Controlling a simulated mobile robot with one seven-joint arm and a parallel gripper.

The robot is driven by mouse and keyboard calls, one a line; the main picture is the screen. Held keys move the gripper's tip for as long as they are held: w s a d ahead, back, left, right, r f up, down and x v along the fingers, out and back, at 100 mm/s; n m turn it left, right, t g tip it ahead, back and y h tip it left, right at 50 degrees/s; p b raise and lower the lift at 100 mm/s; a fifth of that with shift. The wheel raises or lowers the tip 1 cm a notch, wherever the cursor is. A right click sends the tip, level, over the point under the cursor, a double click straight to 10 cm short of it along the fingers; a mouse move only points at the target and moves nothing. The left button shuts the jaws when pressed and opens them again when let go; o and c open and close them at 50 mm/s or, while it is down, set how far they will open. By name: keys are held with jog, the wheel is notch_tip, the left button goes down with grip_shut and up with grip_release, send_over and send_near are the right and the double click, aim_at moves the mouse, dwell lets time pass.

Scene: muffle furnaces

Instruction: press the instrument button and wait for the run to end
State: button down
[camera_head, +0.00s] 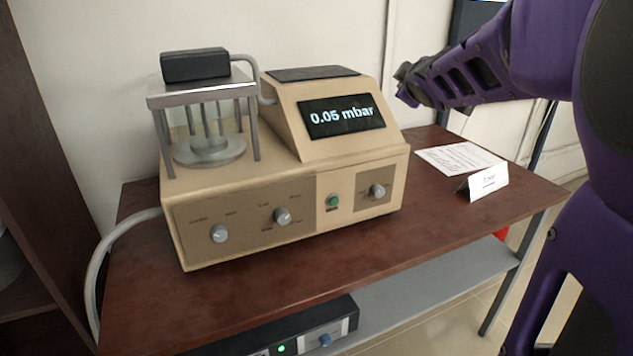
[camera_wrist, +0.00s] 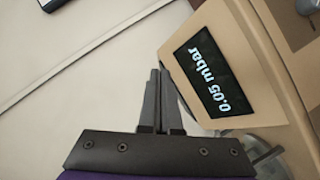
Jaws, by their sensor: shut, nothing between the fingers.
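The beige instrument (camera_head: 240,185) stands on the brown table. Its display (camera_head: 341,116) reads 0.05 mbar, and the same display (camera_wrist: 214,74) shows sideways in the wrist view. A green round button (camera_head: 333,201) sits on the front panel, between grey knobs; it is not clearly visible in the wrist view. My gripper (camera_head: 402,86) is to the right of the display, in the air and apart from the instrument. In the wrist view the fingers of my gripper (camera_wrist: 160,78) are together with nothing between them.
A glass chamber with a black top (camera_head: 195,65) stands on the instrument's left side. A paper sheet (camera_head: 458,158) and a white folded card (camera_head: 483,182) lie at the table's right. A second device (camera_head: 300,335) with a green light is below the tabletop (camera_head: 300,275).

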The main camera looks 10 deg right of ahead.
jog(key=s+a+f+n+g+y, duration=0.1)
jog(key=s+a+f+n, duration=0.1)
jog(key=f+n, duration=0.45)
jog(key=s+a+f+n+g+y, duration=0.1)
jog(key=s+a+f+n+g, duration=0.15)
jog(key=f+n, duration=0.35)
jog(key=n+g+y, duration=0.2)
jog(key=n+g, duration=0.1)
jog(key=n, duration=0.6)
send_near(334, 201)
jog(key=s+d+f, duration=0.3)
jog(key=s+f, duration=0.3)
jog(key=f, duration=0.1)
jog(key=shift+w+r, duration=0.1)
jog(key=shift+r, duration=0.05)
jog(key=w+a+p, duration=0.1)
jog(key=w+a, duration=0.1)
jog(key=w, duration=0.6)
jog(key=shift+w+a, duration=0.25)
jog(key=shift+a, duration=0.1)
jog(key=shift+w, duration=0.1)
jog(key=shift+w+a, duration=0.1)
jog(key=shift+w, duration=0.2)
